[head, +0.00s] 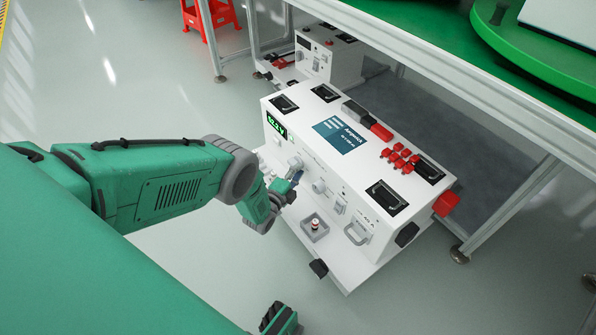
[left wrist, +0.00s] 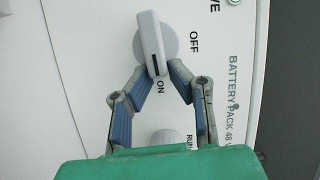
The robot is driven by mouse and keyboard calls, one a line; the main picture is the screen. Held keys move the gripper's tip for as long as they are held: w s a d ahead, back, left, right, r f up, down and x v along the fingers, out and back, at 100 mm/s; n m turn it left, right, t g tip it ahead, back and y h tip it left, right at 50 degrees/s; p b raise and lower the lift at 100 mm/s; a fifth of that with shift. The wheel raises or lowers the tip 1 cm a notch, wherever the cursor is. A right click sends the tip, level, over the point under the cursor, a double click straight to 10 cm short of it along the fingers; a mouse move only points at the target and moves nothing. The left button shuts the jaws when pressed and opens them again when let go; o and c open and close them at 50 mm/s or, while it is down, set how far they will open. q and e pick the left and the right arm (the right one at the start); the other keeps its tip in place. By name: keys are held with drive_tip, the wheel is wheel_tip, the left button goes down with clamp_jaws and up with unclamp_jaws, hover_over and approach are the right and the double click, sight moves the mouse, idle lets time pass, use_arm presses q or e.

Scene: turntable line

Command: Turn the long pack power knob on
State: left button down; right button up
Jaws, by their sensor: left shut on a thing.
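The long white battery pack (head: 300,135) lies on the floor level beside the bench, with a green-lit voltage display and a blue label on it. Its power knob (left wrist: 152,42) is a pale grey bar handle on a round base in the left wrist view. The dark line on the handle points down to the ON mark; OFF is printed to the right. My left gripper (head: 284,190) reaches the pack's front panel, its blue-padded fingers closed on the lower end of the handle.
A second grey knob (left wrist: 166,138) marked RUN is partly hidden by my gripper. Red caps (head: 400,158) sit on top. A smaller white pack (head: 325,55) stands behind. A bench frame (head: 430,55) overhangs right.

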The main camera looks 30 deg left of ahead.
use_arm(q)
drive_tip(key=shift+s+a+f+m, duration=0.25)
drive_tip(key=shift+f+m, duration=0.15)
drive_tip(key=shift+f, duration=0.05)
idle(0.3)
drive_tip(key=c, duration=1.5)
unclamp_jaws()
drive_tip(key=shift+a, duration=0.1)
drive_tip(key=shift+w, duration=0.1)
drive_tip(key=s, duration=1.2)
